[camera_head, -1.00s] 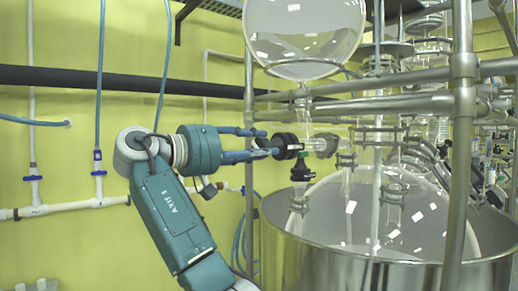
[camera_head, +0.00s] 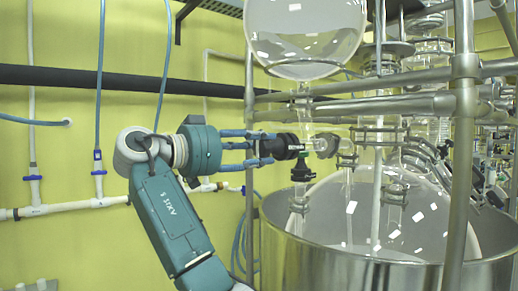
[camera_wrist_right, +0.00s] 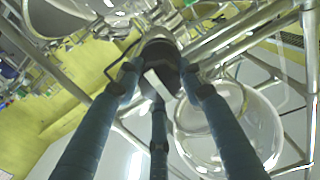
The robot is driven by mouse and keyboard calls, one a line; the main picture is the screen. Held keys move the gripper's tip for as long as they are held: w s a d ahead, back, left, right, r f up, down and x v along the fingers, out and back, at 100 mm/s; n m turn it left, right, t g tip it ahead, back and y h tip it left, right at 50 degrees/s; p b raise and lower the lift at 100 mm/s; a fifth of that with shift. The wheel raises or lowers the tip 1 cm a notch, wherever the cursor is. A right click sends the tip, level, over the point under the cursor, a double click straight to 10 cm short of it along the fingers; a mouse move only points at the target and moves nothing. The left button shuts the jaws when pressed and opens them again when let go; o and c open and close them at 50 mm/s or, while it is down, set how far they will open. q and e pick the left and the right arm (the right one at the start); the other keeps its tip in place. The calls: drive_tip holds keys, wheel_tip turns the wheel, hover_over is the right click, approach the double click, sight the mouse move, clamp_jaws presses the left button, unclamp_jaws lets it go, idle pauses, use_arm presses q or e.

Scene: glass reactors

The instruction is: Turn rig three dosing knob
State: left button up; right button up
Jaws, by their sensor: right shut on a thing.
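The dosing knob (camera_head: 284,146) is a black, round knob on the side of the glass valve below the round glass vessel. My right gripper (camera_head: 262,147) comes in from the left at the knob's height, with its blue fingers closed around the knob. In the right wrist view, the fingers (camera_wrist_right: 158,85) meet around the dark knob (camera_wrist_right: 160,52) with a pale patch on its end. The knob's far side is hidden by the fingers. My left gripper does not show.
A glass vessel (camera_head: 305,35) hangs above the knob. A steel-walled bath (camera_head: 400,275) with a large glass flask (camera_head: 375,215) stands below right. Metal frame posts (camera_head: 462,150) and rails surround the glassware. Free room lies left, before the yellow wall.

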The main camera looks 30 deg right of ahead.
drive_tip(key=shift+r+m, duration=0.2)
drive_tip(key=shift+m, duration=0.6)
drive_tip(key=shift+r+m, duration=0.2)
drive_tip(key=shift+m, duration=0.6)
drive_tip(key=o, duration=1.1)
drive_tip(key=shift+o, duration=0.3)
drive_tip(key=shift+s+f, duration=0.1)
drive_tip(key=shift+s, duration=0.05)
